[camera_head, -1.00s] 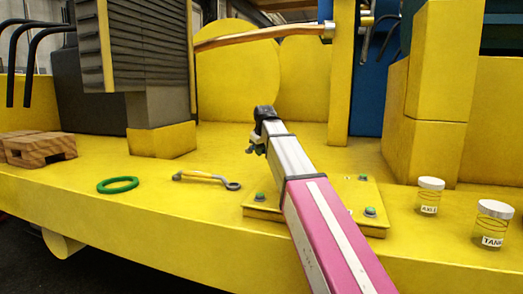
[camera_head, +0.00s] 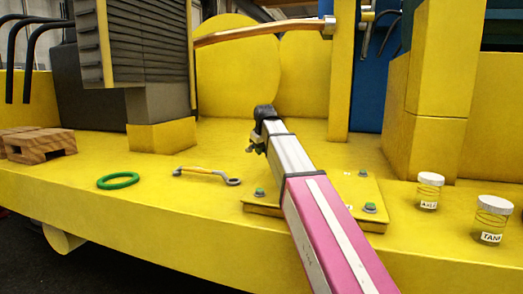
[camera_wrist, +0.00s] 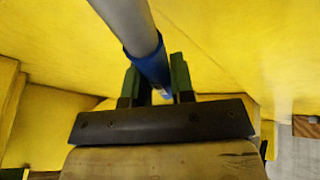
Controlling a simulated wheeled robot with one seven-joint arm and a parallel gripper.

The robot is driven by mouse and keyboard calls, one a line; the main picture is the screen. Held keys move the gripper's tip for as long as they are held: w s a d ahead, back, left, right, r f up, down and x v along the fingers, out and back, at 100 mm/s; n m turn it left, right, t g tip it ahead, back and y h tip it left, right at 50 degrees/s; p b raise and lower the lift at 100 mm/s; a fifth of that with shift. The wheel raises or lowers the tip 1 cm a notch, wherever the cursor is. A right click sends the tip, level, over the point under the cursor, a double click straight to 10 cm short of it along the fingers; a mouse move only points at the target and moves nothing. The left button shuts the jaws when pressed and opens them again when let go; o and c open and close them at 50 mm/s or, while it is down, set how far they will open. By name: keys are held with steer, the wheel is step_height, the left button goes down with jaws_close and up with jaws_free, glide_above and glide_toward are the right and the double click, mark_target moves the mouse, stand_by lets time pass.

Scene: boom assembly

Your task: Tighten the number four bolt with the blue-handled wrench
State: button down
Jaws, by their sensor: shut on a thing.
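My gripper (camera_wrist: 156,86) is shut on the blue handle (camera_wrist: 152,62) of a wrench in the wrist view. The wrench's grey shaft runs up out of that view, so its head does not show. In the head view my gripper (camera_head: 257,146) is small and partly hidden at the far end of my arm, above the deck. A yellow bolt plate (camera_head: 330,215) lies under my arm, with green-topped bolts at its left (camera_head: 260,194), right front (camera_head: 370,208) and back right (camera_head: 362,173). My arm covers part of the plate, and bolt numbers are unreadable.
On the yellow deck (camera_head: 100,205) lie a yellow-handled wrench (camera_head: 205,175) and a green ring (camera_head: 118,181). Wooden blocks (camera_head: 40,146) sit at far left. Two labelled jars (camera_head: 429,190) (camera_head: 492,220) stand at right. A yellow post (camera_head: 340,90) rises behind the plate.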

steer(key=shift+w, duration=0.1)
steer(key=shift+w+d+m, duration=0.15)
steer(key=shift+d+m, duration=0.15)
steer(key=shift+d, duration=0.05)
steer(key=shift+w+d, duration=0.1)
steer(key=shift+d, duration=0.05)
stand_by(0.5)
steer(key=shift+w+d+m+h, duration=0.1)
steer(key=shift+d+m+h, duration=0.1)
steer(key=shift+m+h, duration=0.15)
steer(key=shift+w+d+m, duration=0.15)
steer(key=shift+d+m, duration=0.15)
steer(key=shift+m, duration=0.05)
stand_by(0.4)
steer(key=shift+s+a+n, duration=0.25)
steer(key=shift+a+n, duration=0.15)
steer(key=shift+n, duration=0.1)
